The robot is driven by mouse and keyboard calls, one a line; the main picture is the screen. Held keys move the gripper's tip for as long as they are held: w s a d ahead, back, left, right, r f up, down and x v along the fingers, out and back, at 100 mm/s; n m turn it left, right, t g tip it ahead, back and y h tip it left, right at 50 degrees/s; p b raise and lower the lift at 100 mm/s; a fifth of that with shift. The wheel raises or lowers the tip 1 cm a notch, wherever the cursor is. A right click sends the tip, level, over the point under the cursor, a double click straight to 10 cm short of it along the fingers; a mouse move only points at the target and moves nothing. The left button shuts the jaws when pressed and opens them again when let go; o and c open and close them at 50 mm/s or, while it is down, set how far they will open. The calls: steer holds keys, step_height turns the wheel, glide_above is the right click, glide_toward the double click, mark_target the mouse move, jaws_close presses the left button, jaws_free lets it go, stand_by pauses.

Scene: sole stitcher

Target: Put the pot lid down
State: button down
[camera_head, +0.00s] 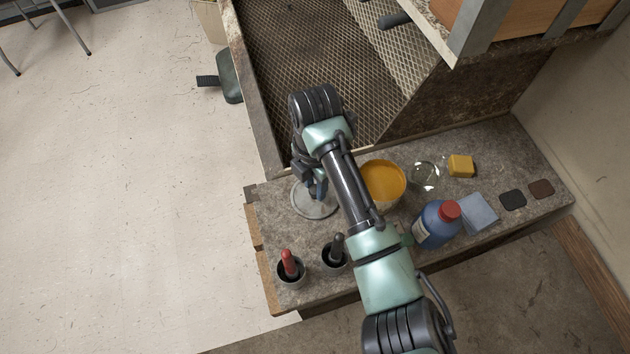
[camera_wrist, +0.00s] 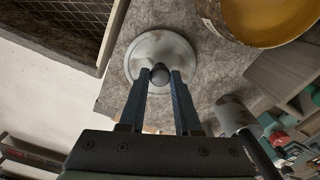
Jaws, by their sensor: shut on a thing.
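The pot lid (camera_wrist: 160,48) is a round, grey, worn metal disc with a dark round knob in its middle. My gripper (camera_wrist: 160,78) is shut on the knob, with one blue finger on each side of it. In the head view the lid (camera_head: 314,202) shows at the left part of the stone-like bench top, partly covered by my gripper (camera_head: 316,188). The lid looks level and is at or just above the bench top; I cannot tell whether it touches. The pot (camera_head: 384,182) with yellow-orange contents stands uncovered to the right of the lid.
Two dark cups, one holding a red-handled tool (camera_head: 289,264), stand at the front left of the bench (camera_head: 510,160). A blue bottle (camera_head: 437,224), blue block (camera_head: 478,211), glass dish (camera_head: 424,176) and yellow block (camera_head: 461,166) lie to the right. A mesh-floored tray (camera_head: 300,60) is behind.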

steer(key=c, duration=0.6)
jaws_free()
step_height(320, 180, up, 12)
steer(key=shift+r, duration=0.15)
steer(key=w+a+r+m+t+y, duration=0.2)
steer(key=w+a+r+m+t, duration=0.15)
steer(key=w+a+r, duration=0.3)
steer(key=w+a+r+m+t+y, duration=0.1)
steer(key=w+a+r+m+t, duration=0.2)
steer(key=r, duration=0.4)
steer(key=a+r+m+t+y, duration=0.1)
steer(key=a+r+t+y, duration=0.15)
steer(key=r+t, duration=0.35)
step_height(320, 180, up, 23)
steer(key=m+t, duration=0.9)
steer(key=m, duration=0.1)
glide_above(315, 188)
steer(key=w+a, duration=0.3)
steer(key=a, duration=0.4)
steer(key=s+d+r+m+t+h, duration=0.5)
steer(key=s+d+r+m+t, duration=0.1)
steer(key=s, duration=0.4)
step_height(315, 188, up, 3)
steer(key=d+m, duration=0.1)
steer(key=m, duration=0.1)
steer(key=shift+s+m, duration=0.25)
steer(key=shift+m, duration=0.1)
